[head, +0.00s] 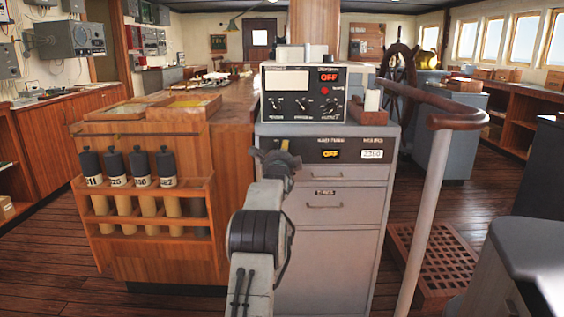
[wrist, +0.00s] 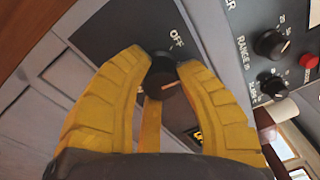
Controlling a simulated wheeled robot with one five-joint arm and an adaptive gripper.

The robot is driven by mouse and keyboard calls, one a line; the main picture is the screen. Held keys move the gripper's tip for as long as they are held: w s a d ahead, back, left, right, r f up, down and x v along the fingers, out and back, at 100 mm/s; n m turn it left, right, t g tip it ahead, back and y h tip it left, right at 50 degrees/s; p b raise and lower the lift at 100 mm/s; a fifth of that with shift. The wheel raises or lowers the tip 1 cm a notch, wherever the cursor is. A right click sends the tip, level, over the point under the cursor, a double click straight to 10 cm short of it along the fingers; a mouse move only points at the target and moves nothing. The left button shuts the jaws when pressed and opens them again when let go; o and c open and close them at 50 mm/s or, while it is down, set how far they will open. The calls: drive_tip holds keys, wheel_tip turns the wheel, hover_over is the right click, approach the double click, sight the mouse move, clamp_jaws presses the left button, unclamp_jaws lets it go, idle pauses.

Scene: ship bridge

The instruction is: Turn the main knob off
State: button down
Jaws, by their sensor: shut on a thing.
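The main knob (wrist: 162,75) is a round black knob on a dark panel, with a white OFF label (wrist: 176,38) just above it in the wrist view. A pale pointer line on it points toward the lower right, away from the label. My gripper (wrist: 163,64) has two yellow fingers, one on each side of the knob, shut on it. In the head view my gripper (head: 281,155) is at the dark panel (head: 356,146) of the grey cabinet and hides the knob. A lit yellow OFF display (head: 331,154) and a white number display (head: 373,154) are on that panel.
A grey control box (head: 303,90) with several knobs and a red OFF display stands on the cabinet (head: 345,205). A handrail post (head: 425,215) stands to the right. A wooden rack (head: 150,205) of dark-capped cylinders is at left. Floor shows at the lower left.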

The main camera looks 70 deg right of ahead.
drive_tip(key=shift+w+r+n+b, duration=0.1)
drive_tip(key=shift+n+b, duration=0.3)
drive_tip(key=shift+n, duration=0.4)
drive_tip(key=c, duration=0.8)
unclamp_jaws()
drive_tip(key=shift+a, duration=0.1)
drive_tip(key=shift+v, duration=5.9)
